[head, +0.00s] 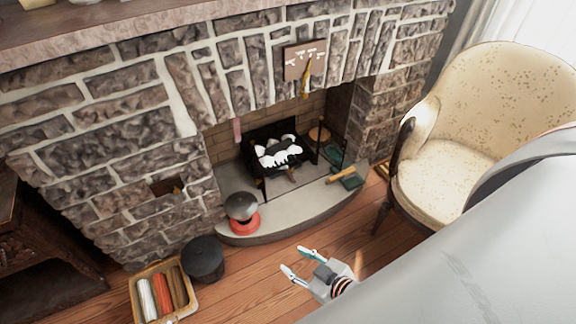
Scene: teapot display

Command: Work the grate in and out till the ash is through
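The black fire grate (285,130) stands in the fireplace opening on the pale hearth, in the middle of the head view. White and dark lumps (275,151) lie in it. I cannot make out loose ash or a separate sliding part at this size. My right gripper (294,258) is in front of the hearth, above the wooden floor, well short of the grate. Its two fingers are spread with nothing between them. My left gripper does not show.
A black bucket (204,260) and a tray of rolls (140,311) stand left. An armchair (445,175) stands right. Floor around my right gripper is clear.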

